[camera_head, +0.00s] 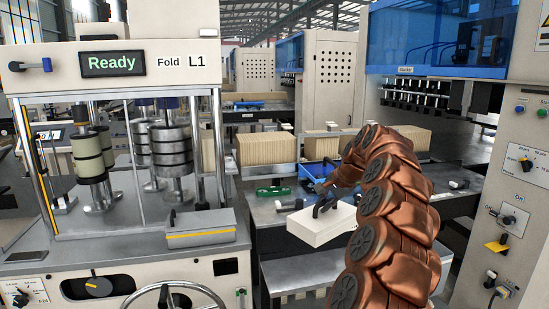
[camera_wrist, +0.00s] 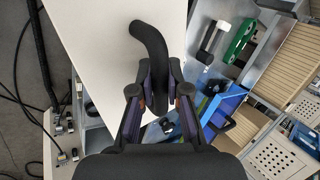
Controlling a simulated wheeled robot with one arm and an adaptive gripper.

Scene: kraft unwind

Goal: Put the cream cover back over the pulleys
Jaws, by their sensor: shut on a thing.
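The cream cover (camera_head: 312,228) is a pale box-like piece over the grey bench in the head view, right of the Ready machine. I cannot tell whether the cover touches the bench. No pulleys are clearly recognisable; the cover and my arm hide part of the bench.
A green tool (camera_head: 273,192) and a blue bin (camera_head: 318,171) lie on the bench behind the cover. Kraft stacks (camera_head: 266,148) stand further back. The Ready machine (camera_head: 120,270) with metal rollers is at left. A control panel (camera_head: 513,190) is at right, close to my arm.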

